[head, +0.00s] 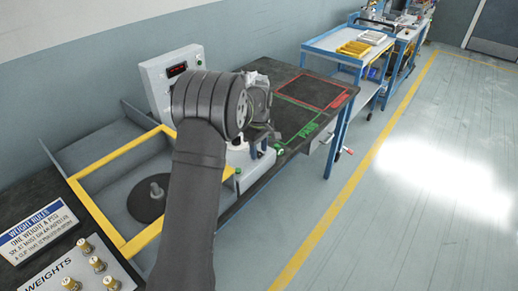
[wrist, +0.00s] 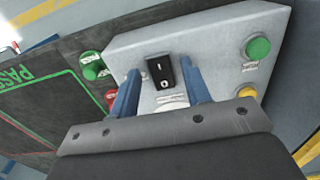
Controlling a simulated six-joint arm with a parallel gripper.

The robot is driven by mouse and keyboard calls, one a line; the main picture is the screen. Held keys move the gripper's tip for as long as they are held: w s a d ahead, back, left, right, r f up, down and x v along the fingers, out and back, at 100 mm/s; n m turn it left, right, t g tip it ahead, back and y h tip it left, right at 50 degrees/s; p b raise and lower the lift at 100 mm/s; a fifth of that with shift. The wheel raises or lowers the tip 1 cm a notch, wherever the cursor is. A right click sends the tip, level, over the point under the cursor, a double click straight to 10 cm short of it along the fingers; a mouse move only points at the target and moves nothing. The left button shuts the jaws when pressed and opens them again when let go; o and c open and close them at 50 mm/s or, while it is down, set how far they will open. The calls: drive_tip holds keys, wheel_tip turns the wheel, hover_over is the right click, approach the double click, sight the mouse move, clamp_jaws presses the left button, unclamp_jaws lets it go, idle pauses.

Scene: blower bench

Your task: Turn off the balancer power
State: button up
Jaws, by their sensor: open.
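A black rocker power switch (wrist: 160,72), marked I and O, sits on a grey control panel (wrist: 215,50). I cannot tell which side of the rocker is pressed. My gripper (wrist: 158,88) is open, its two blue fingers on either side of the switch in the wrist view; whether they touch the panel is unclear. In the head view the panel (head: 238,158) is partly hidden by my arm, and the switch does not show. The balancer's white display box (head: 155,78) stands behind, with a lit red readout (head: 177,69).
Red and green marked zones (head: 318,88) cover the dark bench.

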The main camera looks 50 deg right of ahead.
clamp_jaws()
drive_tip(key=shift+w+g, duration=0.3)
drive_tip(key=shift+g, duration=0.5)
drive_tip(key=shift+w+r+g, duration=0.1)
drive_tip(key=shift+g, duration=0.6)
unclamp_jaws()
drive_tip(key=v, duration=1.7)
drive_tip(key=shift+r, duration=0.2)
